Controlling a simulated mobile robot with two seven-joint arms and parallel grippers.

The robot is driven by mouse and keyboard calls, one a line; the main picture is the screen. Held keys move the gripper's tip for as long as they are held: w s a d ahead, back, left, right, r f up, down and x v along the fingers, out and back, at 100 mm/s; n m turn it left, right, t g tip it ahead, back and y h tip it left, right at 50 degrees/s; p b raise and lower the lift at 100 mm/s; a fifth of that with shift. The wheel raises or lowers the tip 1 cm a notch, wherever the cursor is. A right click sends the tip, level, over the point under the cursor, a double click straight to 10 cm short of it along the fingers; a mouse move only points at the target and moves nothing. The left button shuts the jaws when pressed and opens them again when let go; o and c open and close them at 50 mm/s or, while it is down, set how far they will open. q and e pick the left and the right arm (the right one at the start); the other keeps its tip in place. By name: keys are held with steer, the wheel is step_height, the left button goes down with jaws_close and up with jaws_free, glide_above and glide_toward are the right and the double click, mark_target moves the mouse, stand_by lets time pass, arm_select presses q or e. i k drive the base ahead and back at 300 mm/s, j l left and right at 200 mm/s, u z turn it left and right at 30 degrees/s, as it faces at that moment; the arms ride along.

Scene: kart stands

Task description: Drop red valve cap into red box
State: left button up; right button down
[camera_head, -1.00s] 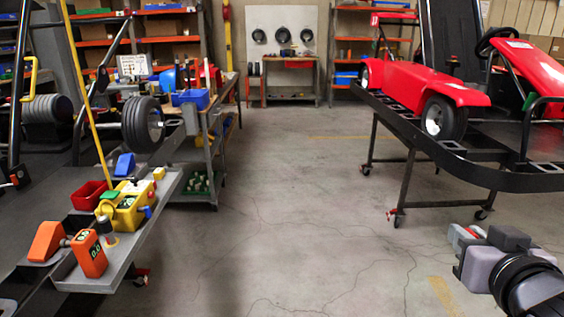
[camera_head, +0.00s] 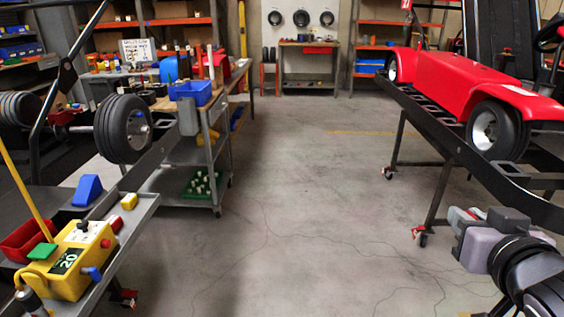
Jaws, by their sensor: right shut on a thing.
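The red box (camera_head: 20,242) is a small open bin on the grey tray at the lower left, behind the yellow device. Its inside is only partly visible. My right gripper (camera_head: 460,216) is at the lower right, over the floor beside the kart stand and far from the red box. It is shut on a small red piece, which I take to be the red valve cap (camera_head: 473,213); the cap is mostly hidden by the fingers. My left gripper is out of view.
A yellow device (camera_head: 72,262), a blue wedge (camera_head: 88,190) and a small yellow block (camera_head: 129,201) sit on or by the left tray. A red kart (camera_head: 460,85) stands on a black stand at right. The floor (camera_head: 310,210) between is clear.

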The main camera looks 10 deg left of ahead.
mark_target(52, 238)
steer(key=i+u, duration=0.2)
steer(key=i, duration=0.25)
steer(key=i+l+u, duration=0.1)
steer(key=i+u, duration=0.15)
steer(key=i, duration=0.2)
steer(key=i+u, duration=0.25)
steer(key=u, duration=0.25)
steer(key=i+l+u, duration=0.1)
steer(key=u, duration=0.35)
steer(key=i+u, duration=0.15)
steer(key=u, duration=0.2)
steer(key=i+l+u, duration=0.1)
steer(key=u, duration=0.25)
steer(key=i+u, duration=0.1)
steer(key=u, duration=0.25)
steer(key=i+l+u, duration=0.1)
steer(key=u, duration=0.25)
steer(key=i+l+u, duration=0.2)
steer(key=u, duration=0.2)
